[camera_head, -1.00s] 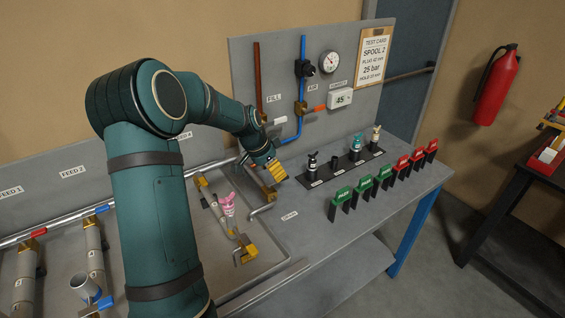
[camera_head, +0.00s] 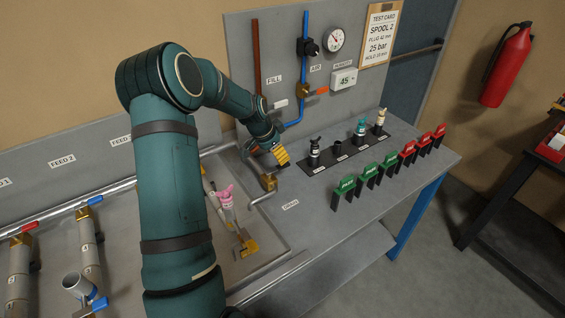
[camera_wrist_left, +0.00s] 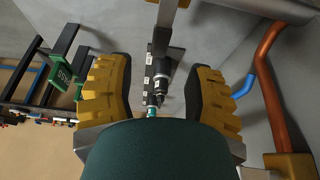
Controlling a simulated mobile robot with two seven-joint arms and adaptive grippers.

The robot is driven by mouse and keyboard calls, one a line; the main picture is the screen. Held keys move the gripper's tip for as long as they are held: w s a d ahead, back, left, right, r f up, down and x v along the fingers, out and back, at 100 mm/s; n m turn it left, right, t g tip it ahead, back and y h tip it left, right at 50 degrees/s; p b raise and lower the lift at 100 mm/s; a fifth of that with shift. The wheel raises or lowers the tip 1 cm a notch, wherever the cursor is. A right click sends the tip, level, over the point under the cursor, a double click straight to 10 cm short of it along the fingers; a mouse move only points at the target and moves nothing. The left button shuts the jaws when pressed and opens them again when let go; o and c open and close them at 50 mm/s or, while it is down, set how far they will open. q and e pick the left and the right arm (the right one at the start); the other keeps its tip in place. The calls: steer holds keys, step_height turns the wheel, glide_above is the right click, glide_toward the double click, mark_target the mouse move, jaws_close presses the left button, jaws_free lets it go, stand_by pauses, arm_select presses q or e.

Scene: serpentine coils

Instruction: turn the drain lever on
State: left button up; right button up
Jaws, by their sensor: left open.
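The DRAIN label (camera_head: 290,204) lies on the grey bench top. Just left of it is a brass valve (camera_head: 268,182) with a bent silver pipe (camera_head: 262,199). I cannot make out the drain lever clearly; my gripper covers part of this spot. My left gripper (camera_head: 281,156) is above and just behind the brass valve, its yellow fingers pointing right. In the left wrist view the ridged yellow fingers (camera_wrist_left: 160,95) stand wide apart with nothing held between them. A grey metal bar (camera_wrist_left: 166,12) shows beyond them at the top. My right gripper is not in view.
A black rack (camera_head: 345,152) with dark, teal and cream fittings stands right of the gripper. Green tags (camera_head: 369,174) and red tags (camera_head: 423,141) line the bench's front. The back panel carries FILL and AIR pipes (camera_head: 303,55). A pink-topped item (camera_head: 226,196) stands in the tray.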

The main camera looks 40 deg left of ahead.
mark_target(278, 170)
arm_select(q)
steer(key=x, duration=0.6)
jaws_close()
